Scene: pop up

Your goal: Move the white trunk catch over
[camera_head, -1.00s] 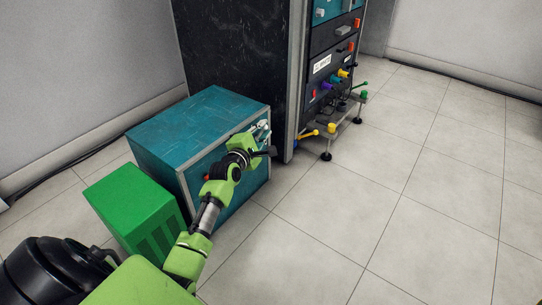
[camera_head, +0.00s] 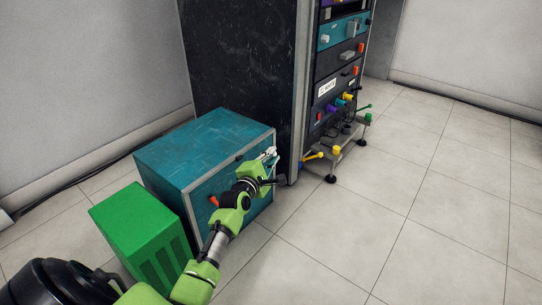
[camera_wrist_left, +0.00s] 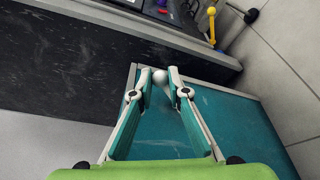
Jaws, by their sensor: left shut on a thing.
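The white trunk catch (camera_head: 269,152) is at the upper right of the front face of a teal trunk (camera_head: 205,145). In the left wrist view the white knob (camera_wrist_left: 160,77) of the catch sits between the fingertips of my left gripper (camera_wrist_left: 160,84), which is shut on it. In the head view the left gripper (camera_head: 265,163) reaches up to the catch and hides part of it. An orange catch (camera_head: 213,201) shows on the left of the same front face. My right gripper is not in view.
A green box (camera_head: 140,230) stands left of the trunk. A tall black rack (camera_head: 240,80) with coloured knobs stands behind and to the right. A small stand (camera_head: 345,140) with yellow and green handles sits at its foot. The tiled floor (camera_head: 430,210) at right is clear.

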